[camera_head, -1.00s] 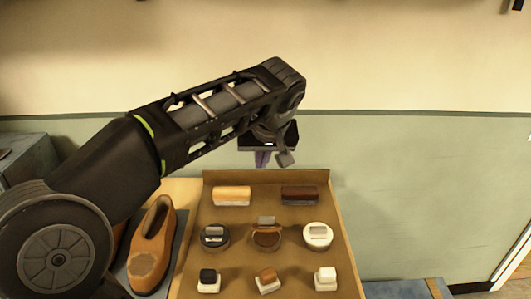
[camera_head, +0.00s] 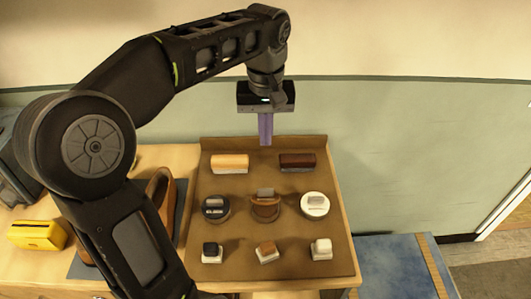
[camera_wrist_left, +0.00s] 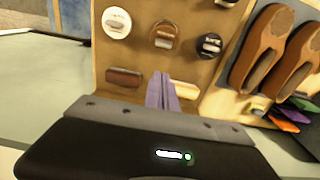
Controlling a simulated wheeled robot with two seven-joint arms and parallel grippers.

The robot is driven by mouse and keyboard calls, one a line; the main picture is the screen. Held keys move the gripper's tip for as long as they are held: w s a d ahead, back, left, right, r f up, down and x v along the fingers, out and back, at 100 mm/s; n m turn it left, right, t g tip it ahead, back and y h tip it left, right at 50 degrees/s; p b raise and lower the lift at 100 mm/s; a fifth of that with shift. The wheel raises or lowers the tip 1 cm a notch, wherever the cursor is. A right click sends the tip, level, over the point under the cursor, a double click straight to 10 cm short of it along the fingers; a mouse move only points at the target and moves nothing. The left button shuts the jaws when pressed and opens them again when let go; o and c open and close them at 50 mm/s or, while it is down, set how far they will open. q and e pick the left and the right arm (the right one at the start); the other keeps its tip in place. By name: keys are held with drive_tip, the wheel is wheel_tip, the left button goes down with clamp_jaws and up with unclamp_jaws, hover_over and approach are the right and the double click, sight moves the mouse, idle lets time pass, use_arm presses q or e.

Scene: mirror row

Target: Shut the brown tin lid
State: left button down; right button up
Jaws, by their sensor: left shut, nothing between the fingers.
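The brown tin (camera_head: 265,213) stands in the middle of the tray's centre row. Its lid appears raised, with a grey label (camera_head: 265,192) at the back, higher than the labels on the other tins. The tin also shows in the left wrist view (camera_wrist_left: 163,29), top centre. My left gripper (camera_head: 265,143) has purple fingers, shut and empty, pointing down above the tray's back edge, behind the tin and apart from it. Its fingers (camera_wrist_left: 162,76) also show in the left wrist view. My right gripper is not in view.
The brown tray (camera_head: 232,272) also holds a black tin (camera_head: 215,208), a white tin (camera_head: 314,205), a tan brush (camera_head: 230,162), a dark brown brush (camera_head: 297,161) and several small capped pots. Brown shoes (camera_wrist_left: 265,45) and a yellow object (camera_head: 38,235) are left of the tray.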

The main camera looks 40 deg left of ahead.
use_arm(q)
wheel_tip(320, 180, down, 6)
drive_tip(key=r+b, duration=0.1)
drive_tip(key=b, duration=0.4)
drive_tip(key=p, duration=0.2)
hover_over(265, 194)
drive_tip(key=w+a, duration=0.1)
drive_tip(key=w, duration=0.1)
wheel_tip(265, 194, down, 7)
drive_tip(key=shift+a+r, duration=0.1)
drive_tip(key=shift+r, duration=0.05)
drive_tip(key=shift+s+d+f, duration=0.2)
drive_tip(key=shift+s+f, duration=0.1)
drive_tip(key=shift+f, duration=0.3)
